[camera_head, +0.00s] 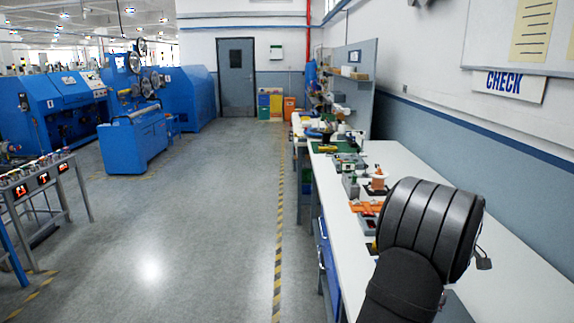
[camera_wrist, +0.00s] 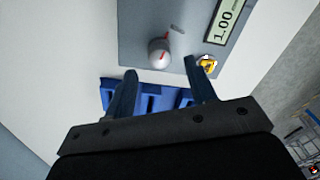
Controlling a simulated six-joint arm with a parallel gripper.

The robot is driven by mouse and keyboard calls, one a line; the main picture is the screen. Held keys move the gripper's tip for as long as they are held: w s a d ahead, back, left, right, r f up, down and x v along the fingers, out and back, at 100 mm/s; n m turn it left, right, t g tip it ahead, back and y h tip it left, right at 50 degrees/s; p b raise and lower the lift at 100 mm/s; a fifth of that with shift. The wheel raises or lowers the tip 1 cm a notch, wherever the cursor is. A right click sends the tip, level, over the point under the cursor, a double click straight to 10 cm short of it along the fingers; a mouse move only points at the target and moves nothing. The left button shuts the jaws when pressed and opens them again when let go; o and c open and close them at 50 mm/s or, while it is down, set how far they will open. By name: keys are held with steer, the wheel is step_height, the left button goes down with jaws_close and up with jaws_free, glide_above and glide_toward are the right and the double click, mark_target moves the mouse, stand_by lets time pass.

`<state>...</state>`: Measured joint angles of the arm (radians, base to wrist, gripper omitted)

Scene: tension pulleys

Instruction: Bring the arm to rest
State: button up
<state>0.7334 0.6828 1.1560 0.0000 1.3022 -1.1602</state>
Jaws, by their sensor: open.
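My gripper (camera_wrist: 162,92) is in the wrist view, with its two dark fingers spread apart and nothing between them. Beyond the fingertips lies a grey panel (camera_wrist: 140,40) with a white rounded part (camera_wrist: 159,52) bearing a red mark. A display reading 1.00 (camera_wrist: 226,22) is at the panel's upper right, with a small yellow part (camera_wrist: 208,64) below it. A blue slotted piece (camera_wrist: 150,100) lies partly behind the fingers. In the head view my dark arm covers the near right of the workbench, and the gripper's fingers are hidden there.
The white workbench (camera_head: 407,160) runs along the right wall. Orange parts (camera_head: 367,208), a spool (camera_head: 377,182) and a green mat (camera_head: 335,147) stand on it. Blue machines (camera_head: 60,105) stand to the left. The grey floor (camera_head: 190,220) between them is open.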

step_height(320, 180, down, 5)
stand_by(0.3)
steer(key=shift+r, duration=0.15)
step_height(320, 180, up, 17)
step_height(320, 180, down, 17)
steer(key=shift+f, duration=0.15)
steer(key=m, duration=0.3)
steer(key=shift+m, duration=0.4)
steer(key=m, duration=0.4)
steer(key=shift+m, duration=0.4)
steer(key=m, duration=0.4)
steer(key=shift+m, duration=0.3)
steer(key=m, duration=0.4)
